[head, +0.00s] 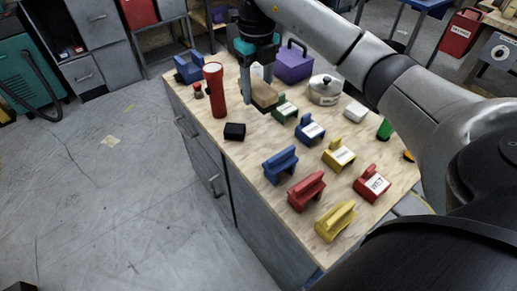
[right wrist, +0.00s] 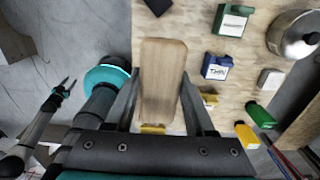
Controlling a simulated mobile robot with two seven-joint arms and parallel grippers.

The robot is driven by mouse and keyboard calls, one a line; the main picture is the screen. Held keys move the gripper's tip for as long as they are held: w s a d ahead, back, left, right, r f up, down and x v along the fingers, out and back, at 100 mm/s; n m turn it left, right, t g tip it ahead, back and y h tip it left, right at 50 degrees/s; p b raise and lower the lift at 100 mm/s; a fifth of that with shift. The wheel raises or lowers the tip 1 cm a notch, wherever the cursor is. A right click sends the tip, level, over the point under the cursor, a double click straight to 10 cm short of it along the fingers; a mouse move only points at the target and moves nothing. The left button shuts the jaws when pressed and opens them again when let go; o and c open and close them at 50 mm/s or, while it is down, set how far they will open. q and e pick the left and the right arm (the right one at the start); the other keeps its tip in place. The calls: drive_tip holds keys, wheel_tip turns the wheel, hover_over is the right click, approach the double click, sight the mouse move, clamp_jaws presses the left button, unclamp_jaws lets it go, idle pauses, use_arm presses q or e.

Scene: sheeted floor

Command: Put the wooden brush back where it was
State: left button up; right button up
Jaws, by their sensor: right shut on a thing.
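The wooden brush (head: 264,96) is a pale brown oblong block in the head view, over the far part of the wooden tabletop. My right gripper (head: 257,92) is shut on it from above. In the right wrist view the brush (right wrist: 163,75) lies lengthwise between the two fingers, its broad wooden face towards the camera. Its underside is hidden, and I cannot tell how far it is above the table. My left gripper (right wrist: 66,87) shows small at the left of the right wrist view, away from the brush, with its fingers apart.
The workbench (head: 222,150) holds a red torch (head: 215,90) and a black box (head: 235,131) left of the brush. A purple box (head: 293,63), metal pot (head: 325,89) and green labelled block (head: 286,108) are behind or right. Several coloured blocks fill the near end.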

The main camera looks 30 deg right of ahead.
drive_tip(key=b, duration=0.2)
hover_over(257, 152)
wheel_tip(257, 152, down, 8)
wheel_tip(257, 152, down, 6)
drive_tip(key=shift+b, duration=0.75)
drive_tip(key=shift+f+b, duration=0.5)
drive_tip(key=shift+f, duration=1.2)
use_arm(q)
drive_tip(key=w+d, duration=0.2)
drive_tip(key=w, duration=0.6)
use_arm(e)
drive_tip(key=shift+f, duration=0.65)
use_arm(q)
drive_tip(key=shift+f, duration=0.15)
use_arm(e)
drive_tip(key=shift+f, duration=0.15)
use_arm(q)
drive_tip(key=shift+w+d, duration=0.1)
use_arm(e)
drive_tip(key=o, duration=1.3)
